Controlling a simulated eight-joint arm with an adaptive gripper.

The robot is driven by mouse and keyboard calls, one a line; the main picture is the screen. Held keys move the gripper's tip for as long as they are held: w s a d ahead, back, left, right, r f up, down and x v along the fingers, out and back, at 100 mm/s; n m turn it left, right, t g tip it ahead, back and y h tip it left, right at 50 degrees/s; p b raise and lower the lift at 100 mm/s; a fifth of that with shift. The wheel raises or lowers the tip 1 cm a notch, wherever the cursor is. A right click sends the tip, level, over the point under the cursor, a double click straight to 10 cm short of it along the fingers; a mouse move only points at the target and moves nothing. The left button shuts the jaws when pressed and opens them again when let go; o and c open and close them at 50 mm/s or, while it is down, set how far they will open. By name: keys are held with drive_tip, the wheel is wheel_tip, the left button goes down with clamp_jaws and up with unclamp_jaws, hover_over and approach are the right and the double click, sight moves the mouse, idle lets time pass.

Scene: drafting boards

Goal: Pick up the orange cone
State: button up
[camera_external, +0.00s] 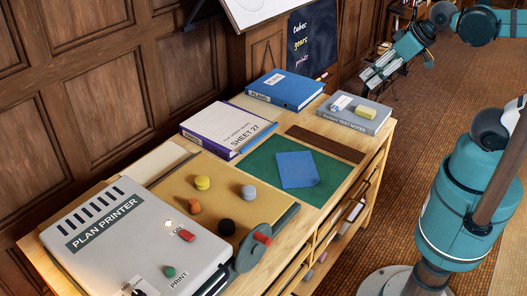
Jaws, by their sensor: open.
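A small orange piece (194,206), which looks like the orange cone, sits on the tan board (172,188) in the middle of the cabinet top. It is too small for me to make out its exact shape. A yellow piece (203,183), a grey piece (248,191) and a black piece (226,227) stand around it, apart from it. My gripper (368,80) is open and empty at the upper right, beyond the cabinet's right edge. It is far from the orange piece.
A plan printer (125,240) stands at the front left. A red-handled disc (258,248) is at the board's right corner. Behind lie a purple-edged binder (225,128), a blue binder (285,89) and a grey book (352,116). A blue sheet (296,169) lies on a green mat (262,170).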

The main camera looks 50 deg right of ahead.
drive_tip(key=shift+w+a+r, duration=0.1)
drive_tip(key=w+a+r+m+g+y, duration=0.2)
drive_tip(key=w+a+m, duration=0.5)
drive_tip(key=w+a, duration=1.15)
drive_tip(key=m+g+h, duration=0.2)
drive_tip(key=m+g, duration=0.3)
drive_tip(key=m, duration=0.4)
hover_over(192, 202)
drive_tip(key=f, duration=2.7)
drive_tip(key=shift+w+d+f, duration=0.2)
drive_tip(key=shift+d+f, duration=0.05)
drive_tip(key=shift+d, duration=0.05)
drive_tip(key=shift+s+a+f, duration=0.1)
drive_tip(key=shift+a+f, duration=0.15)
drive_tip(key=shift+f, duration=0.05)
